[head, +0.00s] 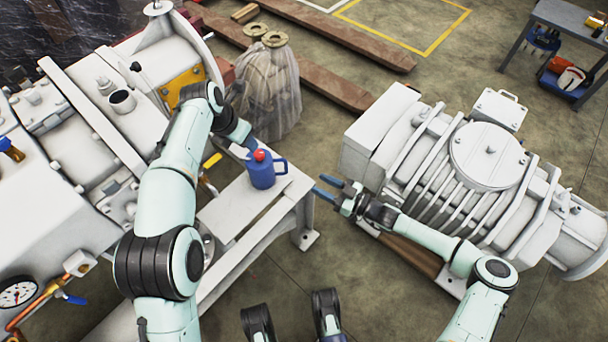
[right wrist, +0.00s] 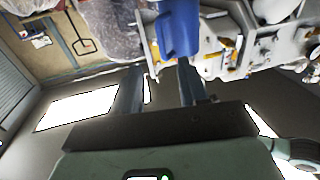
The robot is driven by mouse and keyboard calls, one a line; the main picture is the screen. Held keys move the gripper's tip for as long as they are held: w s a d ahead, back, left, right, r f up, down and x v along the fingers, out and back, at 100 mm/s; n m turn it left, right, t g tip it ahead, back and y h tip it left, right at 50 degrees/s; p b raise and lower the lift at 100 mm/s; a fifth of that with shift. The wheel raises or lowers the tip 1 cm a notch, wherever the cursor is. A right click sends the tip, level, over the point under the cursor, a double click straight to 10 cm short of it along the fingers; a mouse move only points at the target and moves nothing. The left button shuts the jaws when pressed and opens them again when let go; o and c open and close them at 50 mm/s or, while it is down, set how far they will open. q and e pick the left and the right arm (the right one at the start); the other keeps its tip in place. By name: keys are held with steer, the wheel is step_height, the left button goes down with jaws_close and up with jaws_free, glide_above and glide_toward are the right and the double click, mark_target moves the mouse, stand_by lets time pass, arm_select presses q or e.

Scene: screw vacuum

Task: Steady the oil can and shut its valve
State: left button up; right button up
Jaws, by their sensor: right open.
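The blue oil can (head: 262,174) stands upright on a white metal stand (head: 243,205), with its handle to the right. A red part (head: 259,155), which looks like its valve, sits on top. My left gripper (head: 251,143) comes down from behind the can, with its tips close to the red part. Whether it touches, and its jaw gap, cannot be made out. My right gripper (head: 326,189) is open and empty, to the right of the can and apart from it, fingers pointing at its handle side. In the right wrist view the blue can (right wrist: 178,28) shows beyond the fingers (right wrist: 158,88).
Large white pump machinery (head: 60,200) fills the left side. Another white ribbed machine (head: 485,165) stands at the right, behind my right arm. A plastic-wrapped object (head: 268,95) is behind the can. Floor is open between the stand and the right machine.

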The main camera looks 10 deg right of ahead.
steer(key=x, duration=1.1)
steer(key=shift+s, duration=0.1)
